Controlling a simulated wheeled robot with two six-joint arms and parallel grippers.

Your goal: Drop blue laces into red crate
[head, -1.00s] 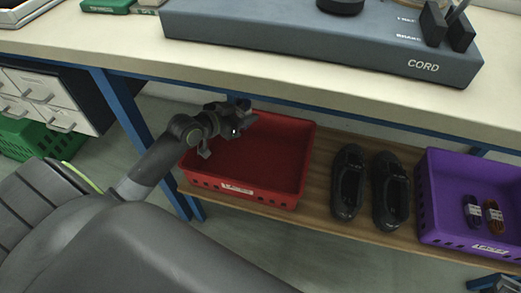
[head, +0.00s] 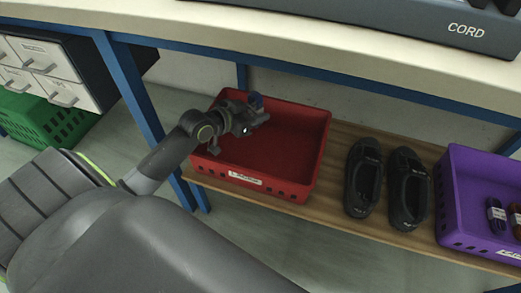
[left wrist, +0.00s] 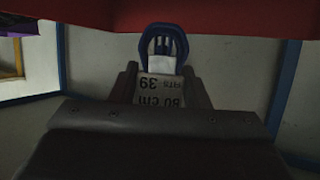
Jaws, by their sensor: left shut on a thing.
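The blue laces (left wrist: 164,42), a looped bundle with a white paper band, sit between the fingers of my left gripper (head: 254,116). A small blue part of the laces (head: 256,99) also shows at the gripper in the head view. The band reads "80 cm" and 39, upside down in the left wrist view. The gripper is shut on the bundle and is over the back left part of the red crate (head: 243,181). The red crate stands on the lower wooden shelf, and its visible inside looks empty. My right gripper is not in view.
A pair of black shoes (head: 363,178) stands right of the red crate. A purple crate (head: 462,208) with dark and brown lace bundles is further right. The bench top (head: 330,48) overhangs the shelf, and a blue leg (head: 135,95) stands left of the crate.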

